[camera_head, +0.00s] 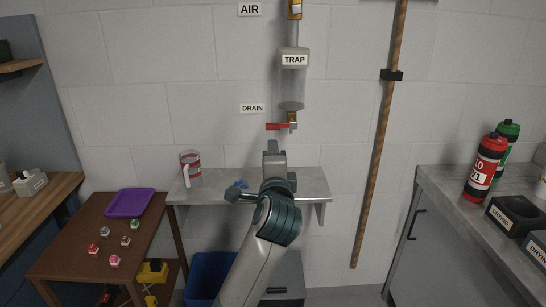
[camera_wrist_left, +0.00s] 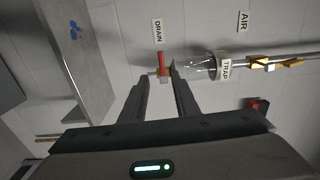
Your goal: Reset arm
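My left gripper (camera_head: 273,147) is raised above the wall shelf, just below the red drain valve handle (camera_head: 277,126). In the left wrist view the two fingers of my left gripper (camera_wrist_left: 158,80) are spread apart with nothing held between them. The red handle (camera_wrist_left: 161,62) shows between and beyond the fingertips; I cannot tell whether they touch it. The clear trap (camera_head: 293,85) hangs above the valve and also shows in the left wrist view (camera_wrist_left: 207,66). My right arm and gripper are not in view.
A grey wall shelf (camera_head: 315,186) holds a red-marked jug (camera_head: 190,168) and a small blue item (camera_head: 240,184). A brown table (camera_head: 72,245) bears a purple tray (camera_head: 129,202) and several small items. A grey counter (camera_head: 440,178) with bottles (camera_head: 485,167) stands right; a long pole (camera_head: 376,165) is between.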

